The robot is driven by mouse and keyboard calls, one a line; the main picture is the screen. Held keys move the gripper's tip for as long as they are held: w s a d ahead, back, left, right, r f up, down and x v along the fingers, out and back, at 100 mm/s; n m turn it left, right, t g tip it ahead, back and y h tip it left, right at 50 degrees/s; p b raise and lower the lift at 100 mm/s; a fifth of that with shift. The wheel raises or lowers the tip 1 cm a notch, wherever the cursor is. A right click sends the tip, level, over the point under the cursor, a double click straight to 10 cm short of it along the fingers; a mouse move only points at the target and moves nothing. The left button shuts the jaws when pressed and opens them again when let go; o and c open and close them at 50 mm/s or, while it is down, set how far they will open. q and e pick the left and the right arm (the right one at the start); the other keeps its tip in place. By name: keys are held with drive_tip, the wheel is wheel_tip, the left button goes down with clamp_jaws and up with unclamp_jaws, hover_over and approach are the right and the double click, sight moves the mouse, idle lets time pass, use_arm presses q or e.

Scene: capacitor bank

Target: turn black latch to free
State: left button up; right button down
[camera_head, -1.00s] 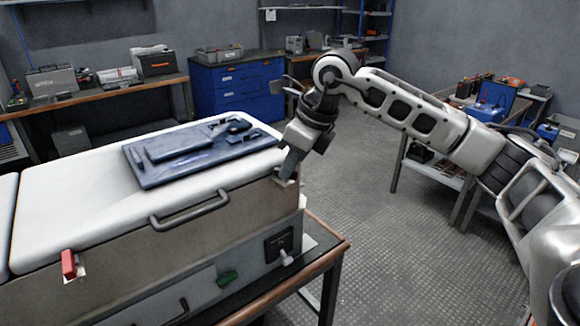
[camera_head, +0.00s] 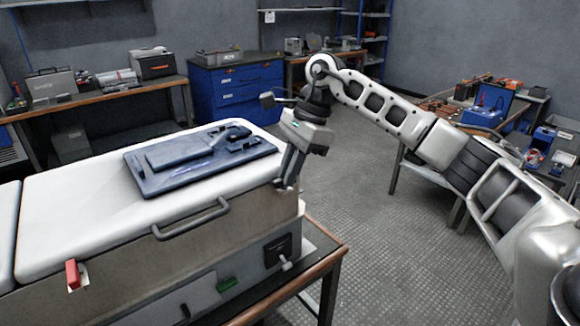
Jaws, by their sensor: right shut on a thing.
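My right gripper (camera_head: 283,184) points down at the front right corner of the capacitor bank's white lid (camera_head: 90,212). Its fingers are closed on a small part at the lid's edge. This is where the black latch appears to be, but the fingers hide it, so its angle cannot be told. A red latch (camera_head: 73,273) sits at the left of the same front edge. My left gripper is not in view.
A blue tray (camera_head: 150,187) with dark parts lies on the lid. A grey handle (camera_head: 190,220) sticks out in front, and a black switch (camera_head: 278,249) and green part (camera_head: 227,284) are lower down. Open floor (camera_head: 375,250) lies to the right.

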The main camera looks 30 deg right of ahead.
drive_tip(key=shift+w+r+n+g, duration=0.15)
drive_tip(key=shift+n+g, duration=0.15)
drive_tip(key=shift+n, duration=0.6)
drive_tip(key=c, duration=1.5)
unclamp_jaws()
drive_tip(key=shift+o, duration=0.2)
drive_tip(key=p+v, duration=0.3)
drive_tip(key=v, duration=0.5)
drive_tip(key=shift+p, duration=0.35)
